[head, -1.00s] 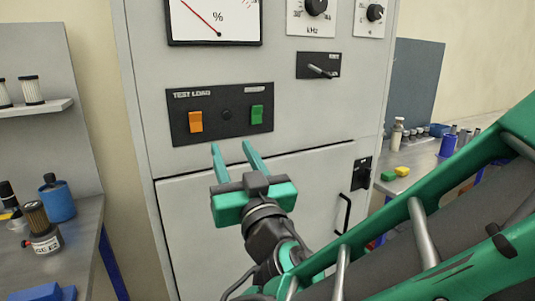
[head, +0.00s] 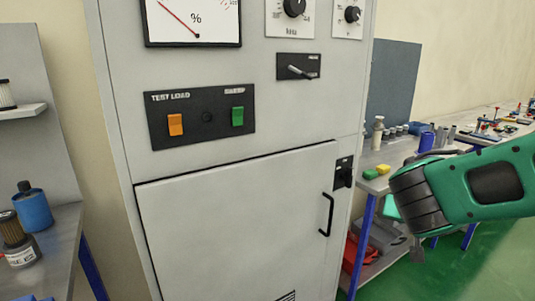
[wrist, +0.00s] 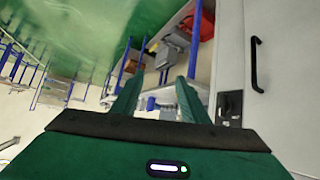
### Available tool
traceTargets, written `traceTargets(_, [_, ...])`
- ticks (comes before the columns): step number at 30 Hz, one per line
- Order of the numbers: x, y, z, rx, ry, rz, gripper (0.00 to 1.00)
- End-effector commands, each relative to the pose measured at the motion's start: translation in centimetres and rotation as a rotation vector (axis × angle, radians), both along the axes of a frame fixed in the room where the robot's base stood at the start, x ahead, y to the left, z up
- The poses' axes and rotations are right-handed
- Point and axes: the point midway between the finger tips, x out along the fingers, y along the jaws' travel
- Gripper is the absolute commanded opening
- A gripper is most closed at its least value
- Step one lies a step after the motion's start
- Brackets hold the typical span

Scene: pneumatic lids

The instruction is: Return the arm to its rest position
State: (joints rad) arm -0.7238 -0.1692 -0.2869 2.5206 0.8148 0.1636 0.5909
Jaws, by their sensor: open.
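My gripper (wrist: 158,88) shows in the wrist view with two green fingers spread apart and nothing between them. In that view it is beside the grey cabinet, whose side with the black handle (wrist: 255,64) is at the right. In the head view my green arm (head: 470,190) reaches in from the right edge, in front of the workbench right of the cabinet. A small teal piece of my gripper peeks out behind the arm there; the rest is hidden. The cabinet door (head: 235,225) is shut.
The grey cabinet (head: 215,65) carries a test load panel (head: 205,138) with orange and green switches. A workbench (head: 400,150) with bottles and blocks stands to the right. Another bench (head: 58,240) with a blue canister (head: 33,208) is at the left. Green floor shows at lower right.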

Motion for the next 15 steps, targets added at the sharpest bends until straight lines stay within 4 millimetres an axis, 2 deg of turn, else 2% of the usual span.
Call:
traceTargets(1, [-1.4, -1.6, -0.7, 0.024, 0.047, -0.033, 0.41])
traceTargets(6, [-6.1, -4.7, -2.9, 0.107, 0.212, -0.091, 0.41])
traceTargets(9, [-9.0, -5.8, -3.9, 0.163, 0.301, -0.108, 0.41])
traceTargets(15, [-14.9, -6.7, -5.0, 0.284, 0.458, -0.112, 0.41])
